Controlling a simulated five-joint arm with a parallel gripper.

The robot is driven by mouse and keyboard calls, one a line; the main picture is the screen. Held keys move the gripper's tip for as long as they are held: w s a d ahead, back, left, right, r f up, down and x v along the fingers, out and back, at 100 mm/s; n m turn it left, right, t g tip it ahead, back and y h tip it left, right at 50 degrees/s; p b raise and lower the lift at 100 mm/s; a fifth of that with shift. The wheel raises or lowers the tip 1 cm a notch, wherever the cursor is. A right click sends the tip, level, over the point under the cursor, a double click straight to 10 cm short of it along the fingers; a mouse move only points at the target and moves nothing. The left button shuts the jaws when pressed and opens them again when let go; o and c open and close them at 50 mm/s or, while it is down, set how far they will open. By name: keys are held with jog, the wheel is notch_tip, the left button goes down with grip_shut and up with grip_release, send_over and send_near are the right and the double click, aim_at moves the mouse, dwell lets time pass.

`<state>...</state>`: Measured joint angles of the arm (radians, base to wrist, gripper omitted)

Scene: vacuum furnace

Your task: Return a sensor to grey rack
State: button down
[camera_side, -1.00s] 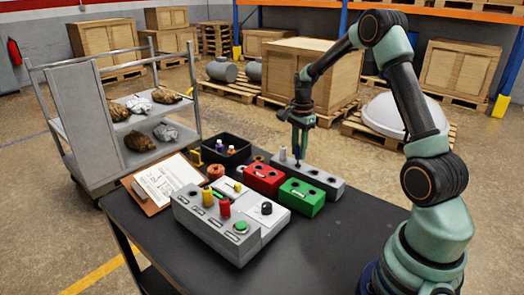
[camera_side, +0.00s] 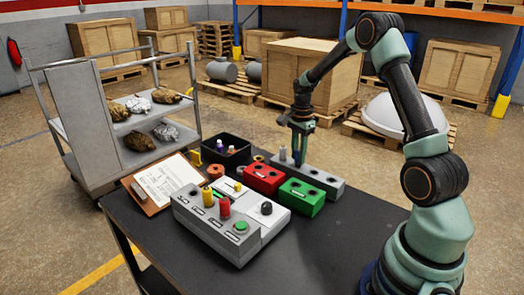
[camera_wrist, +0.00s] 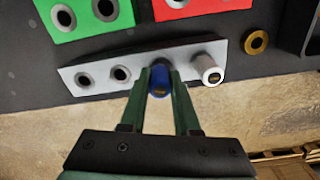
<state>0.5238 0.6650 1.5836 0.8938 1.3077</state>
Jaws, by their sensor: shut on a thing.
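The grey rack (camera_side: 333,184) stands at the back of the dark table; it also shows in the wrist view (camera_wrist: 135,62). A pale grey sensor (camera_wrist: 207,69) stands in its right end hole in the wrist view. My gripper (camera_wrist: 160,72) is shut on a blue sensor (camera_wrist: 159,88). It holds the sensor upright at the rack, in line with the hole beside the pale one. The fingers and the sensor hide that hole, so how deep the sensor sits cannot be told. The other two rack holes are empty. In the side view my gripper (camera_side: 299,150) is over the rack's left half.
A red rack (camera_side: 264,179) and a green rack (camera_side: 302,197) stand in front of the grey rack. A black bin (camera_side: 226,155), a control box (camera_side: 231,221) and a clipboard (camera_side: 161,184) lie to the left. The table's front right is clear.

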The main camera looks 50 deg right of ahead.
jog(key=shift+f, duration=0.55)
dwell(0.6)
jog(key=c, duration=0.6)
grip_release()
jog(key=shift+o, duration=0.5)
jog(key=o, duration=0.3)
jog(key=shift+o, duration=0.2)
jog(key=shift+r, duration=3)
jog(key=shift+r, duration=0.1)
